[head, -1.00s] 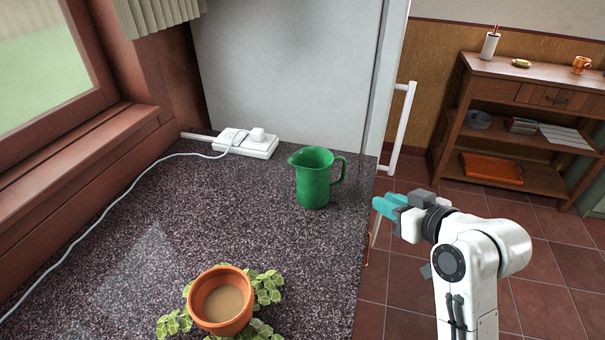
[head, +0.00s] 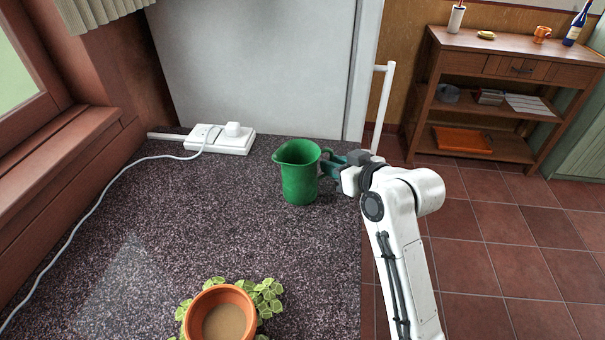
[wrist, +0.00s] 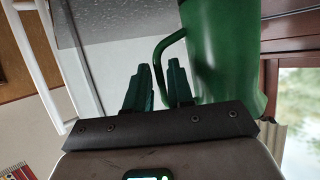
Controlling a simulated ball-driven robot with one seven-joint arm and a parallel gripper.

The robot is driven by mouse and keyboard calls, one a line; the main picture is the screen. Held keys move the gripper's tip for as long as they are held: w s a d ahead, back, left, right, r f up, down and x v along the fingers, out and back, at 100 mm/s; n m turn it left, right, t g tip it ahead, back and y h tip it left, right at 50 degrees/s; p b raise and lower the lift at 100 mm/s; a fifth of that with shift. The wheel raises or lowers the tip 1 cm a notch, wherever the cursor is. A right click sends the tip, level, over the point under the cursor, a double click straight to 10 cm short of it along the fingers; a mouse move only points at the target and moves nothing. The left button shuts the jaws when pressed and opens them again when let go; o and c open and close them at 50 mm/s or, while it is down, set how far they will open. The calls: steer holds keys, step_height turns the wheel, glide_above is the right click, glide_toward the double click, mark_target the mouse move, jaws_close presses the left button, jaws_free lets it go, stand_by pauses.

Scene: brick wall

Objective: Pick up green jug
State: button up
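The green jug (head: 299,172) stands upright on the dark speckled counter (head: 190,225), its spout to the left and its handle to the right. My gripper (head: 330,167) is at the handle side of the jug, just right of the body. In the wrist view, my gripper (wrist: 156,84) has two teal fingers with a gap between them. The jug's body (wrist: 222,50) fills the right of that view. Its handle (wrist: 163,48) curves down toward the fingers, near the right one. I cannot tell whether the handle lies between the fingers.
A terracotta pot (head: 222,314) with leaves stands at the counter's front. A white power strip (head: 221,140) with a cable lies at the back left. A white fridge-like panel (head: 260,70) closes off the back. A wooden shelf (head: 505,65) stands far right beyond open tiled floor.

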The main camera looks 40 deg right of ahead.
steer(key=shift+x, duration=1.85)
steer(key=shift+c, duration=0.4)
jaws_close()
